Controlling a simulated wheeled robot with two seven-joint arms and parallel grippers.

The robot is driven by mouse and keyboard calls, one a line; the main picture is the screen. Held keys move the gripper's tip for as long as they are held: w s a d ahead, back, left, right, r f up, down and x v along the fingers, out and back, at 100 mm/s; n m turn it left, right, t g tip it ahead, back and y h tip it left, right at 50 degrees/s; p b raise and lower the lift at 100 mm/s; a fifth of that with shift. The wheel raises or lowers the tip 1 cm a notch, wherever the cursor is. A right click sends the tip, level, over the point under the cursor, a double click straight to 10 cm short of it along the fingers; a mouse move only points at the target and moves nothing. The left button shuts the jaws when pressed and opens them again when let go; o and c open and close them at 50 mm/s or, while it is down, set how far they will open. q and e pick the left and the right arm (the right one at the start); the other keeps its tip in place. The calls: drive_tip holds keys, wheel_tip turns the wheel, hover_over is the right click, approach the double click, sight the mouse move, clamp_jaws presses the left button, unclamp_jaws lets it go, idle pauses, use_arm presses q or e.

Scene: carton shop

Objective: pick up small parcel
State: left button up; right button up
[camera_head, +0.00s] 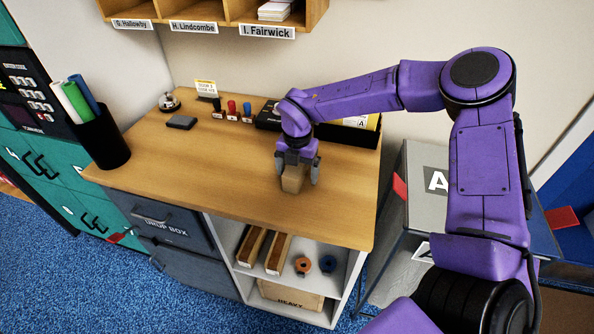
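The small parcel (293,181) is a plain brown box near the middle of the wooden counter. My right gripper (297,176) points down over it, with one grey finger on each side of the box. I cannot tell whether both fingers press on the parcel or a small gap is left at the right finger. The parcel's top is partly hidden by the gripper, and its underside looks at or very near the counter top. My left gripper is not in view.
The counter (190,160) is clear left of the parcel. Pigeonholes (200,12) hang above.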

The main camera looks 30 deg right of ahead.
drive_tip(key=shift+s+r, duration=0.15)
drive_tip(key=c, duration=0.3)
drive_tip(key=shift+a, duration=0.15)
drive_tip(key=c, duration=1.2)
drive_tip(key=shift+o, duration=0.2)
drive_tip(key=r, duration=0.2)
drive_tip(key=shift+w+r+b, duration=0.25)
drive_tip(key=shift+r+b, duration=0.05)
drive_tip(key=s+a+r+b, duration=0.3)
drive_tip(key=s+r, duration=0.7)
drive_tip(key=s, duration=0.4)
drive_tip(key=shift+r, duration=0.2)
